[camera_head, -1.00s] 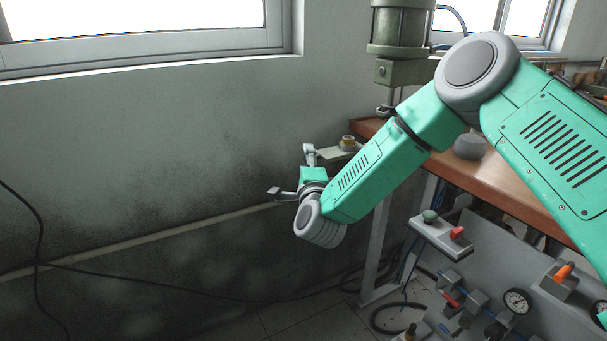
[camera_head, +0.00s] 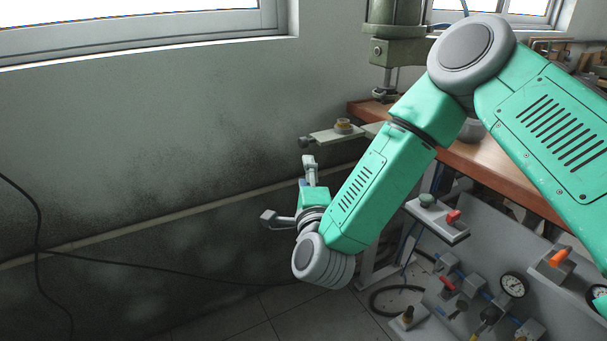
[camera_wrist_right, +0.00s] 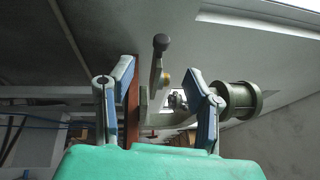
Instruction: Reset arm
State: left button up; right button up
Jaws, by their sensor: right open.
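My right arm, green with grey joints, comes in from the right in the head view and bends down to the middle. Its right gripper (camera_head: 288,190) is open and empty, with its two fingers spread up and to the left. It hangs in front of the grey wall, left of the workbench. In the right wrist view the two blue-and-grey fingers (camera_wrist_right: 160,75) stand apart. A flat bar with a dark knob end (camera_wrist_right: 161,42) shows between them, farther off, and nothing is gripped. My left gripper is in neither view.
A wooden workbench (camera_head: 492,178) carries a green press cylinder (camera_head: 394,20). Below is a grey panel (camera_head: 480,242) with valves and a gauge (camera_head: 513,285). A black cable (camera_head: 150,271) hangs along the wall.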

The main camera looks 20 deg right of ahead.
jog(key=s+a+f+n+g+y, duration=0.35)
jog(key=s+f+n, duration=0.3)
jog(key=f, duration=0.45)
jog(key=s+a+f+n+g+y, duration=0.2)
jog(key=s+f+n+g+y, duration=0.2)
jog(key=s+f+n, duration=0.45)
jog(key=s+d+f+n+g, duration=0.2)
jog(key=s+f+g, duration=0.1)
jog(key=s, duration=0.4)
jog(key=s+d+f+n+g+h, duration=0.1)
jog(key=s+d+f+n+g, duration=0.2)
jog(key=s, duration=0.4)
jog(key=s+d+f+n+g, duration=0.2)
jog(key=s+f+n+g, duration=0.1)
jog(key=s, duration=0.4)
jog(key=shift+s+d+f+g+h, duration=0.3)
jog(key=shift+f+g, duration=0.35)
jog(key=shift+f, duration=0.3)
jog(key=shift+d+f, duration=0.1)
jog(key=shift+d, duration=0.1)
jog(key=shift+a, duration=0.2)
